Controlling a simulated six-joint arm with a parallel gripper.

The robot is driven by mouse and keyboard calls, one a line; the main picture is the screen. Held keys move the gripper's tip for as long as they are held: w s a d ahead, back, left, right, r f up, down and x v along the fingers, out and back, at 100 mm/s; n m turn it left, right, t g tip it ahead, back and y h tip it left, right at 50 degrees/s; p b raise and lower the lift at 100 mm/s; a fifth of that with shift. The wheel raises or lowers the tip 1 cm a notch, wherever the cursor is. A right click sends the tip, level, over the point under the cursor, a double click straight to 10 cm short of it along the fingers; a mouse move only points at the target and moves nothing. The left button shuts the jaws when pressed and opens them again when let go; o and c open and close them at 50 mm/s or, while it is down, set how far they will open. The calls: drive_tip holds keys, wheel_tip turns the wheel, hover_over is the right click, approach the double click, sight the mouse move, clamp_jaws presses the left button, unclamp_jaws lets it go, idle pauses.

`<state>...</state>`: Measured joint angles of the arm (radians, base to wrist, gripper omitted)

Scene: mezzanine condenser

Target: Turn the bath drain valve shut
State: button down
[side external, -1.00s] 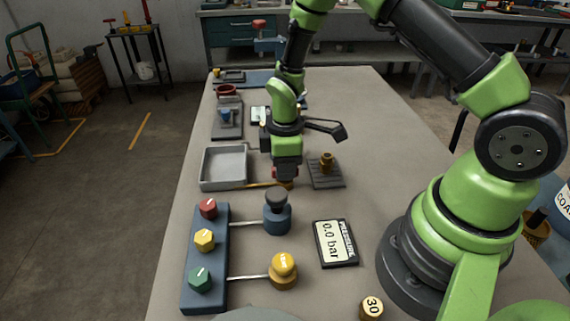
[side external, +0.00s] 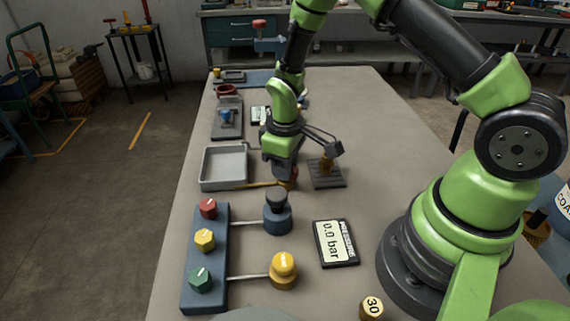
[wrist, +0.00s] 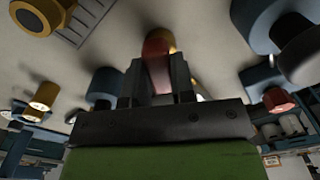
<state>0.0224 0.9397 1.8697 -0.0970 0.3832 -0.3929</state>
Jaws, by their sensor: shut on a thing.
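My gripper (side external: 287,178) points down just right of the grey bath tray (side external: 223,168). It is shut on the red handle of the drain valve (side external: 291,184), at the end of a brass pipe (side external: 262,184) from the tray. In the wrist view the red handle (wrist: 157,58) sits between the two fingers (wrist: 159,80). The fingers hide most of the valve, and I cannot tell from here whether it is open or shut.
A brass fitting on a dark ribbed plate (side external: 330,181) stands close right of my gripper. Nearer are a blue valve with a dark knob (side external: 277,212), a yellow valve (side external: 283,270), a blue block with three knobs (side external: 217,215) and a pressure display (side external: 336,243).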

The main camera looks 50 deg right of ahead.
drive_tip(key=m, duration=0.6)
drive_tip(key=shift+m, duration=0.3)
drive_tip(key=m, duration=0.5)
drive_tip(key=shift+m, duration=0.4)
drive_tip(key=c, duration=1)
unclamp_jaws()
drive_tip(key=shift+o, duration=0.2)
drive_tip(key=shift+r, duration=0.1)
wheel_tip(320, 180, up, 10)
